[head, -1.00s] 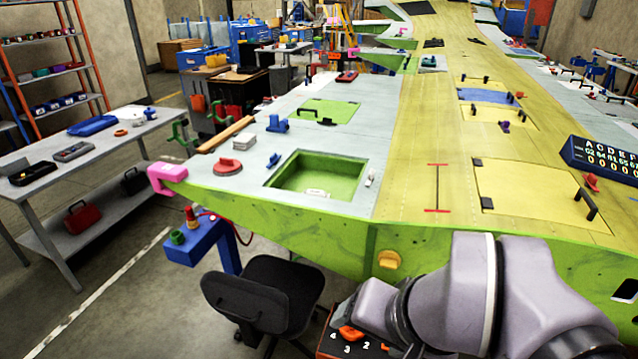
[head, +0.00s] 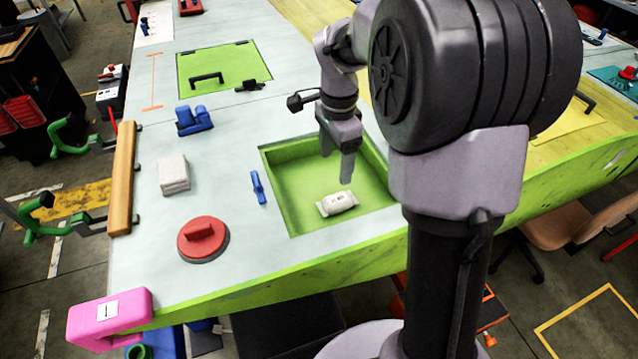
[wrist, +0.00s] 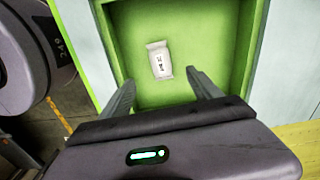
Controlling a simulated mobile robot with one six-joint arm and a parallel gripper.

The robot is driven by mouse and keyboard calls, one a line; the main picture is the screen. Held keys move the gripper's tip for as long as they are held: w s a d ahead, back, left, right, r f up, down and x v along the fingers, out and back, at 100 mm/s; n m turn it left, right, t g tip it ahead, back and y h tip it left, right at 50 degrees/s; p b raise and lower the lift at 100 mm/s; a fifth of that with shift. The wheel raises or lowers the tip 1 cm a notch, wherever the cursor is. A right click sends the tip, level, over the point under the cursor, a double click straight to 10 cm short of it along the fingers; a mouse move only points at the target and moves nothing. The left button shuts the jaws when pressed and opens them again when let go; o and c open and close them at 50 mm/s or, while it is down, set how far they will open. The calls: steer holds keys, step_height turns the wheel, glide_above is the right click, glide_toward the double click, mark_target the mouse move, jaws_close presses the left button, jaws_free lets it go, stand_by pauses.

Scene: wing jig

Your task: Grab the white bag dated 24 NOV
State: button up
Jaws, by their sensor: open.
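A small white bag (head: 337,203) with dark print lies flat on the floor of a green recess (head: 290,205) in the wing panel. It also shows in the wrist view (wrist: 159,60), where its print is too small to read surely. My gripper (head: 337,165) points down over the recess, above and just behind the bag. In the wrist view my gripper (wrist: 163,88) has its two fingers spread wide, with the bag seen beyond and between the tips, touching neither. Nothing is held.
The recess has raised green walls around the bag. On the panel to its left lie a small blue tool (head: 258,187), a red round handle (head: 203,239), a white stack (head: 173,174) and a blue clamp (head: 194,120). A pink clamp (head: 112,318) grips the near corner.

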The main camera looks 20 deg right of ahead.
steer(key=b, duration=0.3)
glide_toward(337, 199)
steer(key=f, duration=0.5)
steer(key=shift+s+a+f, duration=0.1)
steer(key=shift+s+a, duration=0.1)
steer(key=shift+a, duration=0.1)
steer(key=f, duration=0.1)
steer(key=f+b, duration=0.1)
steer(key=f, duration=0.1)
steer(key=f+b, duration=0.1)
steer(key=f, duration=0.1)
steer(key=shift+w+d+f, duration=0.1)
steer(key=shift+w+d, duration=0.1)
steer(key=shift+d, duration=0.2)
steer(key=c, duration=1.5)
